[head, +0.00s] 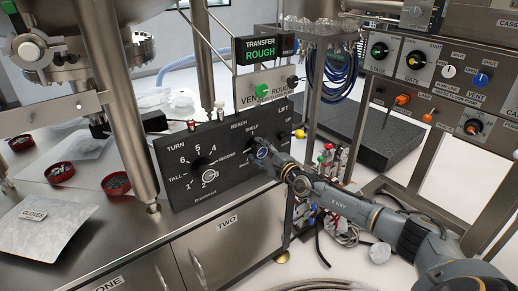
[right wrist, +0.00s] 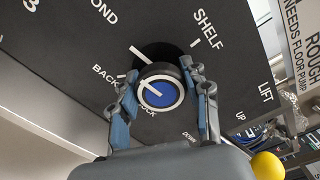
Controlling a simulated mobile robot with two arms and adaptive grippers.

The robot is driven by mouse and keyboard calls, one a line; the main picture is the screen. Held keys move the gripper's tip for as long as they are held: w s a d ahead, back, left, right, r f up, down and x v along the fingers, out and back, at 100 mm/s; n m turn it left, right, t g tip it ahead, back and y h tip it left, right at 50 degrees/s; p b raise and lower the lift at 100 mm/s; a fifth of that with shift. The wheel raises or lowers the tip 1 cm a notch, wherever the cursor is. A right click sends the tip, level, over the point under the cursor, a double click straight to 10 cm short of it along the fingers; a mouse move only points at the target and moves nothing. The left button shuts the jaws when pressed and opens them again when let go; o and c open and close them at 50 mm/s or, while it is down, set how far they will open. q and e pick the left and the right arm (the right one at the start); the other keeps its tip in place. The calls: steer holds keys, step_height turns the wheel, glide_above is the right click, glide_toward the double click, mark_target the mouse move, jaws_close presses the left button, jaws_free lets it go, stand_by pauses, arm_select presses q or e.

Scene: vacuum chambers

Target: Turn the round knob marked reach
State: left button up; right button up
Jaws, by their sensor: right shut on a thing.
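The reach knob (right wrist: 165,93) is a round black knob with a blue cap, a white ring and a white pointer line, on the black control panel (head: 185,178). In the right wrist view its pointer line slants toward the upper left. Labels SHELF and BACK stand around it; another label is partly hidden by the knob and finger. My right gripper (right wrist: 163,84) has one finger on each side of the knob and is shut on it. In the head view my right gripper (head: 272,157) covers part of the knob (head: 262,151). My left gripper is out of view.
The same panel holds the TURN selector knob (head: 200,168) at left and a LIFT switch (head: 299,134) at right. A steel column (head: 130,120) stands left of the panel. Red dishes (head: 117,183) and a GLOVES packet (head: 40,228) lie on the steel bench. Cables hang below and right.

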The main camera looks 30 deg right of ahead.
steer(key=n+p, duration=0.2)
steer(key=n, duration=0.6)
steer(key=shift+f+p, duration=0.1)
steer(key=shift+p, duration=0.2)
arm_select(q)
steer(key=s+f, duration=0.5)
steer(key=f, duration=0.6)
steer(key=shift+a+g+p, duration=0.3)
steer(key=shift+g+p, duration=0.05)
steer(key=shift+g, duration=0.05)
arm_select(e)
steer(key=shift+n, duration=1.2)
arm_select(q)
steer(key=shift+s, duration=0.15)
arm_select(e)
steer(key=o, duration=1.2)
steer(key=shift+c, duration=0.2)
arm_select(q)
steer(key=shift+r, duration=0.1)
arm_select(e)
steer(key=shift+s, duration=0.1)
steer(key=shift+s+d+f, duration=0.1)
steer(key=shift+s+f, duration=0.05)
steer(key=shift+s, duration=0.15)
steer(key=s, duration=1.1)
steer(key=shift+d, duration=0.45)
